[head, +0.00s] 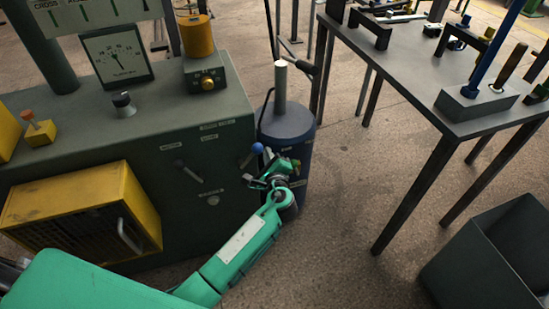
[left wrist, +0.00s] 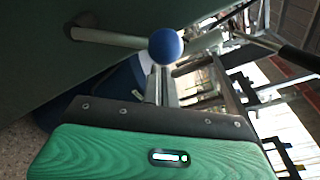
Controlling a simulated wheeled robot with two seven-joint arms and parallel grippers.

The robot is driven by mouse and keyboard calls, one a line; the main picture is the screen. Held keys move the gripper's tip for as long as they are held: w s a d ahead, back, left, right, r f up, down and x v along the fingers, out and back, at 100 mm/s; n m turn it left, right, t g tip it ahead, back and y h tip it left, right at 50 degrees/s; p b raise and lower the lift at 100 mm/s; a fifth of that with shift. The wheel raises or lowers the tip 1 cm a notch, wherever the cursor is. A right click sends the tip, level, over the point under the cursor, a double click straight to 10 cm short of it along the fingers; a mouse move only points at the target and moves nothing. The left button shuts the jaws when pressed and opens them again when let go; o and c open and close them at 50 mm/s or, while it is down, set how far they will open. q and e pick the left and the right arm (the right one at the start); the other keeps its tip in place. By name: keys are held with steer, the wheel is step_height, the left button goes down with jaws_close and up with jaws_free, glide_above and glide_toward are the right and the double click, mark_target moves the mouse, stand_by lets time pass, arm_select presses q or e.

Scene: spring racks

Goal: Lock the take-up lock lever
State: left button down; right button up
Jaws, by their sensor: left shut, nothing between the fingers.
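A lever with a blue ball knob (head: 257,148) sticks out at the right edge of the green machine's front, and I take it as the take-up lock lever. Its label is too small to read. In the left wrist view, its pale rod runs from a dark pivot at the left to the blue ball (left wrist: 165,46). My left gripper (head: 270,165) is shut and empty, just below and to the right of the ball. In the left wrist view, the ball is just beyond the gripper; I cannot tell whether they touch. My right gripper is out of view.
The green machine (head: 165,130) carries a dial gauge (head: 117,54), a yellow cage (head: 75,215) and another small lever (head: 187,170). A dark blue cylinder (head: 287,128) stands close behind my left gripper. A tool table (head: 420,75) and a dark bin (head: 490,262) are at the right, with open floor between.

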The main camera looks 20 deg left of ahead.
mark_target(254, 149)
arm_select(q)
steer(key=shift+s+a+r, duration=0.15)
steer(key=shift+s+a, duration=0.05)
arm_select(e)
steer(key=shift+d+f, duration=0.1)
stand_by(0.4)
